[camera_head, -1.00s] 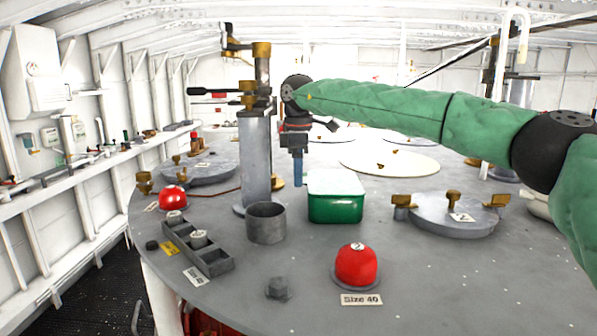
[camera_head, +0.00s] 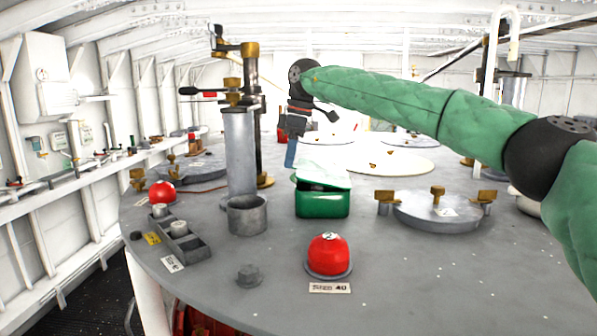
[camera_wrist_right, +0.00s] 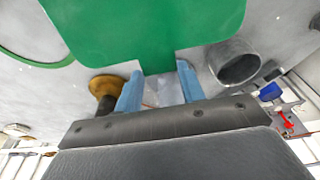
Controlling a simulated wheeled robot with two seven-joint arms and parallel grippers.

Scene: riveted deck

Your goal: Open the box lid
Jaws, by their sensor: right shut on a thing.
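The green box (camera_head: 322,206) stands on the round grey deck top. Its lid (camera_head: 324,172), bright and pale from above, sits askew and tilted, with a dark gap between it and the box rim at the front. My right gripper (camera_head: 290,160) is at the box's back left corner, with blue fingers pointing down. In the right wrist view, the blue fingers (camera_wrist_right: 158,86) flank a narrow tab of the green lid (camera_wrist_right: 150,30), so the gripper is shut on the lid. The inside of the box is mostly hidden. My left gripper is not in view.
A grey cup (camera_head: 247,216) and a tall metal post (camera_head: 239,155) stand left of the box. A red dome (camera_head: 328,255) is in front. A round hatch with brass knobs (camera_head: 436,211) lies to the right. A slotted grey tray (camera_head: 180,238) is at left.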

